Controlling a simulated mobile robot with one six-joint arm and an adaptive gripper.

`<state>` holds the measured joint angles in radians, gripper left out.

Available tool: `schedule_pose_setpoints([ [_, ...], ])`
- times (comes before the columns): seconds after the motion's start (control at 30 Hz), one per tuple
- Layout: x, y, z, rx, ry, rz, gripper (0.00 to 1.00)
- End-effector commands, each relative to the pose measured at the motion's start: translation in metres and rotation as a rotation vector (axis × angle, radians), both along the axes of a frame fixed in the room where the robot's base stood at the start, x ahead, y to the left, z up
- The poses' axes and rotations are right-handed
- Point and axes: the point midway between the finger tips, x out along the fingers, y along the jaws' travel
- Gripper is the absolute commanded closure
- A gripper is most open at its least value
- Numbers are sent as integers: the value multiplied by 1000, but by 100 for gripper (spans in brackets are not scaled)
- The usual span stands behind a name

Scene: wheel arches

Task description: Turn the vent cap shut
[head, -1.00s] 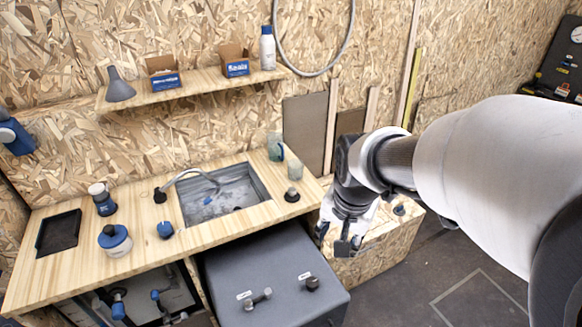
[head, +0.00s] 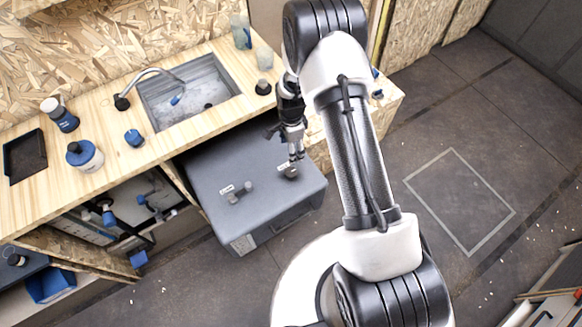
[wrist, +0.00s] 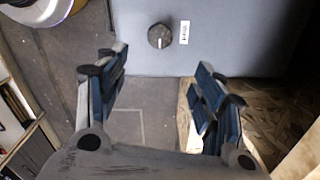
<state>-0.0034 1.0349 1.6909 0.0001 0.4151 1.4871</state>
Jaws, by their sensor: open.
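The vent cap appears to be the dark round knob (head: 291,173) on top of the grey tank (head: 262,205), near its right side. In the wrist view the knob (wrist: 159,36) shows a small white mark on its face and a white label (wrist: 184,32) beside it; the label is too small to read. My gripper (head: 296,154) is just above and behind the knob in the head view. In the wrist view my gripper (wrist: 160,65) is open and empty, its fingers spread to either side, with the knob ahead between them and apart from both.
A second, lever-like fitting (head: 236,192) sits left on the tank top. The wooden counter (head: 110,165) with a sink (head: 190,105) runs behind. A blue-lidded jar (head: 84,156) and a black tray (head: 25,157) stand on it. Open floor (head: 385,90) lies to the right.

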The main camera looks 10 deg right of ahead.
Motion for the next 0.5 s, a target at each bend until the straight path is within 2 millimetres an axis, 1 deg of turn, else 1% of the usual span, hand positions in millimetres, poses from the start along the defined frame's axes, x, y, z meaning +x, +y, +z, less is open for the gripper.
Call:
schedule_pose_setpoints([
  [0.03, -1, 0, -10, 0, 3, 1, 38],
  [0.17, -1, 0, -36, 1, 4, 1, 38],
  [0.5, -2, 0, -111, 1, 2, 3, 38],
])
